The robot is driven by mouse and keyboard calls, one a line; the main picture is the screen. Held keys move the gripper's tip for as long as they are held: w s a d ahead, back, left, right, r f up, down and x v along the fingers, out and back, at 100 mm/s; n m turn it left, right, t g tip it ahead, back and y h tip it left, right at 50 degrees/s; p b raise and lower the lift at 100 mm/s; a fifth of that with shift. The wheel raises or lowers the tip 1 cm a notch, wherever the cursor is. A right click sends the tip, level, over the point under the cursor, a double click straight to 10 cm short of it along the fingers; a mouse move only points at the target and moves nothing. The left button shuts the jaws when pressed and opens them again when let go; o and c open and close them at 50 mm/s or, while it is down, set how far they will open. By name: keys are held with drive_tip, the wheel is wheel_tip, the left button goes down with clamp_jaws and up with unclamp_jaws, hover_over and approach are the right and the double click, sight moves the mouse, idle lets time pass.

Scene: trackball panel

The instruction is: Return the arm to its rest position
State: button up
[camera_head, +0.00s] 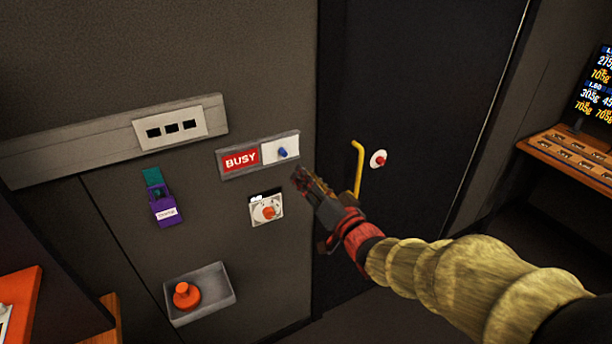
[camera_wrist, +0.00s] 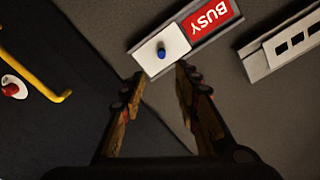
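My arm reaches in from the lower right in the head view, with a sleeve of tan ribbed segments and a red wrist section. My gripper (camera_head: 300,176) is in front of the dark wall, just right of and below the BUSY sign panel (camera_head: 241,158). In the wrist view my gripper (camera_wrist: 161,74) has its two fingers apart with a gap between them and nothing held. The white plate with a blue knob (camera_wrist: 161,53) shows just beyond the fingertips. I cannot tell whether a fingertip touches the panel.
A yellow door handle (camera_head: 357,170) and a red button (camera_head: 379,159) are close beside my gripper. A white dial with an orange knob (camera_head: 267,210), a purple holder (camera_head: 164,208) and a tray (camera_head: 222,281) with an orange knob (camera_head: 186,296) are on the wall. A wooden shelf (camera_head: 570,157) stands right.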

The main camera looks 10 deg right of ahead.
idle(0.3)
drive_tip(key=s+d+f+n+g+h, duration=0.15)
drive_tip(key=d+f+g+h, duration=0.3)
drive_tip(key=f, duration=0.55)
drive_tip(key=s+d+f+g+h, duration=0.1)
drive_tip(key=s+d+f+g, duration=0.3)
drive_tip(key=s, duration=0.4)
drive_tip(key=s+a+r+n+g, duration=0.1)
drive_tip(key=s+r+g, duration=0.1)
drive_tip(key=s, duration=0.8)
drive_tip(key=s+a+r+n+g, duration=0.1)
drive_tip(key=s+a+r+g, duration=0.15)
drive_tip(key=s, duration=0.75)
drive_tip(key=shift+t+y, duration=0.25)
drive_tip(key=shift+t, duration=0.35)
drive_tip(key=r, duration=0.3)
drive_tip(key=s+r, duration=0.1)
drive_tip(key=r, duration=0.1)
drive_tip(key=shift+a+r, duration=0.15)
drive_tip(key=shift+a, duration=0.1)
